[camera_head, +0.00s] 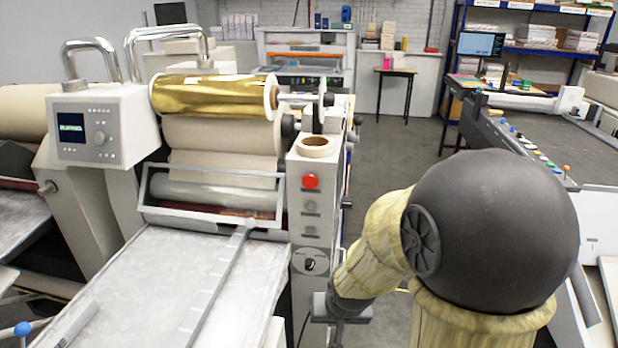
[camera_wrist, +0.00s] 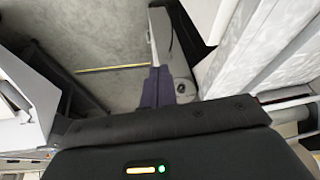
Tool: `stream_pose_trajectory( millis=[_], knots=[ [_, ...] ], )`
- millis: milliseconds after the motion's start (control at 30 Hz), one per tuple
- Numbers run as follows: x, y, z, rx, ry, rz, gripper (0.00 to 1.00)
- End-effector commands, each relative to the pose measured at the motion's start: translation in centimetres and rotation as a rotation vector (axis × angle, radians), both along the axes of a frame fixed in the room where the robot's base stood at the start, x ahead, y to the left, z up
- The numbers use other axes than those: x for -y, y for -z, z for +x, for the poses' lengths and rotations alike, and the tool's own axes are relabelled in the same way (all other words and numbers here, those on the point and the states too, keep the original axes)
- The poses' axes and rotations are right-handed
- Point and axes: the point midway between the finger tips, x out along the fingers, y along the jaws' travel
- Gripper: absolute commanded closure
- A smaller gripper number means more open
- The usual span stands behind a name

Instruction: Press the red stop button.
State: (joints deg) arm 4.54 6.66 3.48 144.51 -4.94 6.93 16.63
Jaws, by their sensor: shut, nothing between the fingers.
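The red stop button (camera_head: 310,181) is a round red cap near the top of a pale control column (camera_head: 309,220) on the laminating machine. Grey round buttons and a black rotary knob (camera_head: 310,262) sit below it. My gripper (camera_wrist: 158,88) is shut and empty, its dark fingers together in the wrist view. In the head view my arm comes from the right, and the dark gripper end (camera_head: 341,308) is low beside the column, well below and slightly right of the red button. The fingertips are hard to make out there. I do not see the red button in the wrist view.
A gold foil roll (camera_head: 214,95) and a cardboard ring (camera_head: 316,146) are close to the column. A metal feed table (camera_head: 150,285) extends in front on the left. Grey floor (camera_head: 384,160) is open behind my arm. Another machine (camera_head: 535,140) stands on the right.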

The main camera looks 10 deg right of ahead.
Motion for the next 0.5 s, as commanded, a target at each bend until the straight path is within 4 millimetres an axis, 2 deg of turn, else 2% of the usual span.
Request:
stream_pose_trajectory(
  millis=[33, 200, 500],
  knots=[
    [0.2, -1.0, 1.4, 0.036, 0.054, 0.026, 1.00],
    [0.3, -2.2, 6.0, 0.171, 0.231, 0.163, 1.00],
    [-0.8, -4.8, 12.7, 0.353, 0.509, 0.546, 1.00]
  ],
)
